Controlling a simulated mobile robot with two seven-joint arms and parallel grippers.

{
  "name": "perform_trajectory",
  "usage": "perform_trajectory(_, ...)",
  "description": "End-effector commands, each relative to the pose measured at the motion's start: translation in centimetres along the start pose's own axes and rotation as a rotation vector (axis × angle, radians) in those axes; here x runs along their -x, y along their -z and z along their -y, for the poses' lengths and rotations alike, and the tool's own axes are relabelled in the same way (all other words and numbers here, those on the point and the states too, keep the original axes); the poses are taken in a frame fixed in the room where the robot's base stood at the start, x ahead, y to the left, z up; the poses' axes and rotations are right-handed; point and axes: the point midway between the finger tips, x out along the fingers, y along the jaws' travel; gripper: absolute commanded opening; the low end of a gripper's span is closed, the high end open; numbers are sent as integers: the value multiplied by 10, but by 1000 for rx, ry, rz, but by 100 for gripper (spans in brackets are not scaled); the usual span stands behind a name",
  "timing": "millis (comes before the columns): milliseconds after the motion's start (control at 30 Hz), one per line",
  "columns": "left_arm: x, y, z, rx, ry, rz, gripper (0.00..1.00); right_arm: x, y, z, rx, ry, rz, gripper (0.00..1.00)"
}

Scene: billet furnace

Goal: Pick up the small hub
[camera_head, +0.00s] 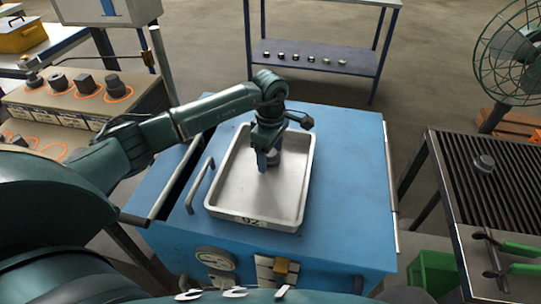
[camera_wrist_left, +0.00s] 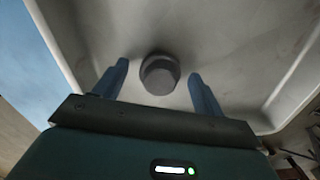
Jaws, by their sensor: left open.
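A small grey round hub (camera_wrist_left: 160,75) lies in the metal tray (camera_head: 225,206) on the blue cabinet. In the head view the hub (camera_head: 274,157) shows only partly, behind my left gripper (camera_head: 266,163). My left gripper points down into the tray with its fingers open. In the left wrist view the hub appears between the two fingertips, slightly beyond them, with a gap on both sides. No contact shows. My right gripper is not in view.
The tray's raised rim surrounds the gripper. The blue cabinet top (camera_head: 345,170) is clear right of the tray. A bench (camera_head: 85,95) with dark parts in orange rings stands left.

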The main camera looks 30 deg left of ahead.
Motion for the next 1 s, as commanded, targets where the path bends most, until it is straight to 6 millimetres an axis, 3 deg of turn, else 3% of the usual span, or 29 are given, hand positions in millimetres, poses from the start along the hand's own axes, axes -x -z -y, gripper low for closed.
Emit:
perform_trajectory(200,-1,0,0,0,-1,1,70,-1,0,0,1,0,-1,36)
perform_trajectory(900,0,0,0,1,-1,1,13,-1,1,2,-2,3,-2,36)
perform_trajectory(1000,1,0,-1,1,-3,2,8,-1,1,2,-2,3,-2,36)
